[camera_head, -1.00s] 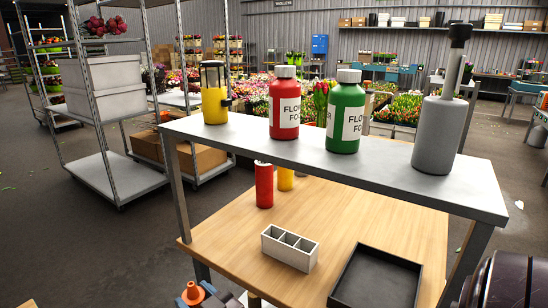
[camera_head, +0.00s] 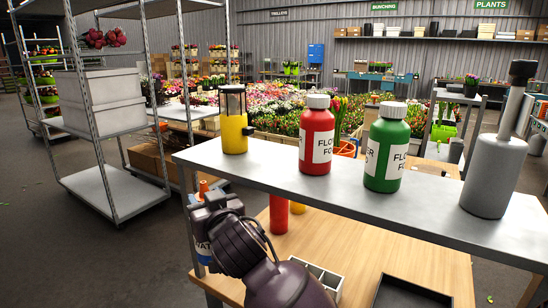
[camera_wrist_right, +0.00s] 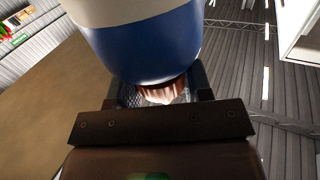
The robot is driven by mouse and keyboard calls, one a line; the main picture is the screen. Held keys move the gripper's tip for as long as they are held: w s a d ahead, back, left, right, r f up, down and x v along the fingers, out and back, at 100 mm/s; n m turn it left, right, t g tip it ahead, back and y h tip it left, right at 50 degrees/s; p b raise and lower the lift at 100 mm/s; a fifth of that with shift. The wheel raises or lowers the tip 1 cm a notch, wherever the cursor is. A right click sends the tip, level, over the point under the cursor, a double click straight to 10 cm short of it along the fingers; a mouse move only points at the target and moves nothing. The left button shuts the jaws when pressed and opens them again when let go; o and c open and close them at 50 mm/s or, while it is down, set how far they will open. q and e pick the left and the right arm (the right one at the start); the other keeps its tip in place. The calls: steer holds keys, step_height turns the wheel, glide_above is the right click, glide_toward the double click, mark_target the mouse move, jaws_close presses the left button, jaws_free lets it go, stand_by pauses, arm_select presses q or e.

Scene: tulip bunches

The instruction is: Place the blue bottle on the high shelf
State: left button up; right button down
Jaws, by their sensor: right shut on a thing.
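The blue bottle, with an orange nozzle and a white label (camera_head: 202,249), is partly hidden behind my right gripper (camera_head: 208,212) in the head view. Its blue and white body (camera_wrist_right: 145,45) fills the top of the right wrist view. My right gripper is shut on it and holds it upright at the left end of the high shelf, on the near side. The high shelf (camera_head: 430,208) is a grey metal board above a wooden table. My left gripper is not in view.
On the shelf stand a yellow container (camera_head: 234,135), a red bottle (camera_head: 317,145), a green bottle (camera_head: 386,155) and a grey sprayer (camera_head: 492,175). Bare shelf lies along the front edge. A divided box (camera_head: 322,275) and a dark tray (camera_head: 410,292) sit below.

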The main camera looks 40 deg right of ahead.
steer(key=w+d+r+m+g+h+p, duration=0.1)
steer(key=w+r+m+h+p, duration=0.1)
steer(key=r, duration=1)
steer(key=w+d+r+m+h+p, duration=0.1)
steer(key=d+r+h, duration=0.15)
steer(key=r, duration=0.85)
steer(key=w+d+r+m+g+h+p, duration=0.1)
steer(key=w+r+m+h+p, duration=0.15)
steer(key=r, duration=0.95)
steer(key=s+d+r+m+g+h+p, duration=0.1)
steer(key=s+d+r+m+g+h, duration=0.1)
steer(key=d+m+g+h, duration=0.5)
steer(key=s+d+r+m+g+h+p, duration=0.1)
steer(key=s+d+r+m+g+h, duration=0.2)
steer(key=d+g, duration=0.4)
arm_select(q)
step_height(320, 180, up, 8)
steer(key=p, duration=0.2)
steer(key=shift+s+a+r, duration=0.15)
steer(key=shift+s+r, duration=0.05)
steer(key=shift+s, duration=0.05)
arm_select(e)
step_height(320, 180, down, 20)
steer(key=w+a+m+g, duration=0.1)
steer(key=shift+a, duration=0.25)
